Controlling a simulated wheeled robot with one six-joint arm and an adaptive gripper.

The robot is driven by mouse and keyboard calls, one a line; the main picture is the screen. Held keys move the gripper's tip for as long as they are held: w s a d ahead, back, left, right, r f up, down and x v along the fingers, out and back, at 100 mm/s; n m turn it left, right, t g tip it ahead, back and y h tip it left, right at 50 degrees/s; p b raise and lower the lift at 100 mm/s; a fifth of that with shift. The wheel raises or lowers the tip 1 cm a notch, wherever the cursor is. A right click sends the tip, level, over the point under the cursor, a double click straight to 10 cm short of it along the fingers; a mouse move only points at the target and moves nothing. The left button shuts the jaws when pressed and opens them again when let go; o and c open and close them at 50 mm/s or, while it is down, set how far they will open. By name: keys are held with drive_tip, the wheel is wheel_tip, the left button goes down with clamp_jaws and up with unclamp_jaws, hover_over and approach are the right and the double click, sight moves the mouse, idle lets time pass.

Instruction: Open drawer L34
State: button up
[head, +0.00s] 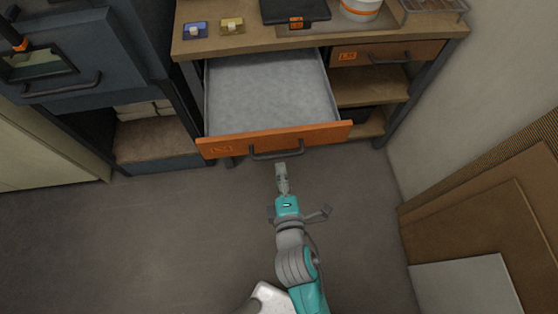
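A drawer with an orange front (240,144) is pulled far out of the wooden workbench. Its grey inside is empty. An orange label sits at the left of its front, too small to read surely. Its dark bar handle (276,153) is at the middle of the front. My gripper (281,167) is just in front of the handle, pointing at it, with a small gap seeming to lie between them. I see the gripper from above and cannot tell whether its fingers are apart.
A second, shut drawer (387,54) with a dark handle is at the right, above open shelves. Small boxes, a dark case (295,11) and a white tub (360,9) stand on the benchtop. Boards (480,240) lean at the right wall. The floor (150,240) at the left is clear.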

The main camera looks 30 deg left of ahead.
drive_tip(key=shift+v, duration=2.45)
drive_tip(key=s+d+f+m+h, duration=0.15)
drive_tip(key=s+d+m, duration=0.3)
drive_tip(key=d, duration=0.45)
drive_tip(key=s+d+m+h, duration=0.2)
drive_tip(key=s+d+m, duration=0.1)
drive_tip(key=d+m, duration=0.4)
drive_tip(key=s+d+r+m+t+h, duration=0.1)
drive_tip(key=s+d+r+m+h, duration=0.4)
drive_tip(key=s+d+m, duration=0.7)
drive_tip(key=shift+s+d+r+m+t, duration=0.2)
drive_tip(key=shift+r+m+t, duration=0.2)
drive_tip(key=shift+r+m, duration=0.25)
